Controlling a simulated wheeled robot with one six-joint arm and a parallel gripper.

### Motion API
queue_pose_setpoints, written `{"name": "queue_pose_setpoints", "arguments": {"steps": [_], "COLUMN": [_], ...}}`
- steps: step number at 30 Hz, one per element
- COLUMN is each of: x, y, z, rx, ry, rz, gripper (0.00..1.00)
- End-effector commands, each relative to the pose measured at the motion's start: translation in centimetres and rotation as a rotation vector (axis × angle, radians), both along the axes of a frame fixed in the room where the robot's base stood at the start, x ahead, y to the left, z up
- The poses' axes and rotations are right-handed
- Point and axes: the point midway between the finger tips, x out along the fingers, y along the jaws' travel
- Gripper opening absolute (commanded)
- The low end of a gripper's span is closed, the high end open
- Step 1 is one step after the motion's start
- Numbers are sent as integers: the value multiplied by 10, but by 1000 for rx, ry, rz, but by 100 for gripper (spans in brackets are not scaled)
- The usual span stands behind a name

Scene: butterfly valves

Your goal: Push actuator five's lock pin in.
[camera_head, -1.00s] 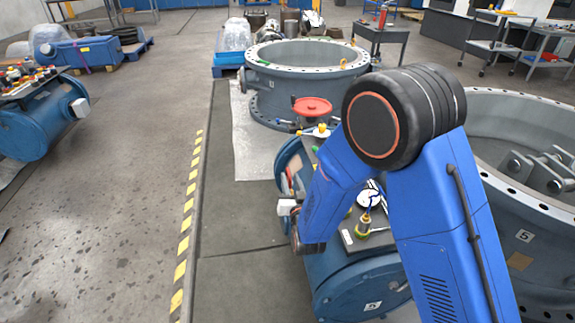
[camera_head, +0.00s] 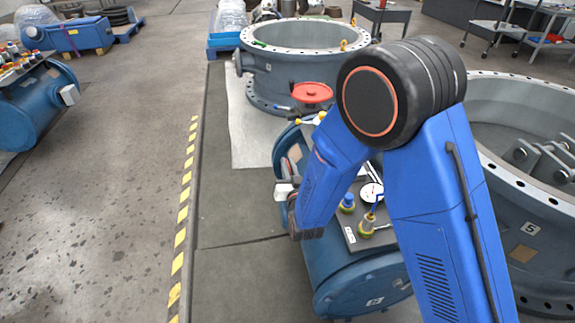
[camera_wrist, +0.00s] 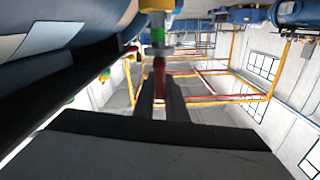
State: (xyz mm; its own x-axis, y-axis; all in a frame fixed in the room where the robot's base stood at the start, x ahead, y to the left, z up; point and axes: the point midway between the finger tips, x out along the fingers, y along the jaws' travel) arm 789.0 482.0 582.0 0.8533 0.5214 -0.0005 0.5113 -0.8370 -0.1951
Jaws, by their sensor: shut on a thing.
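In the wrist view my gripper (camera_wrist: 160,88) shows as two dark fingers shut on a thin dark red piece (camera_wrist: 159,76), which looks like the lock pin. The piece lines up with a green and yellow fitting (camera_wrist: 158,38) just beyond the fingertips. How deep the pin sits cannot be told.
A large grey valve ring (camera_head: 530,215) labelled 5 stands at the right, close to my arm. Another ring (camera_head: 300,65) is behind, with a red handwheel (camera_head: 311,92) in front. Brass fittings and a gauge (camera_head: 371,192) sit on the actuator's top plate.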

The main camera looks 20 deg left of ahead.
Motion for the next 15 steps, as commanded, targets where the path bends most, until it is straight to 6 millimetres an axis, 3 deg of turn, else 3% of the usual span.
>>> {"name": "queue_pose_setpoints", "arguments": {"steps": [8, 15], "x": [-1, -1], "y": [2, 2], "z": [-5, -32], "rx": [0, -3], "ry": [0, 2], "rz": [3, 4], "gripper": [0, 0]}}
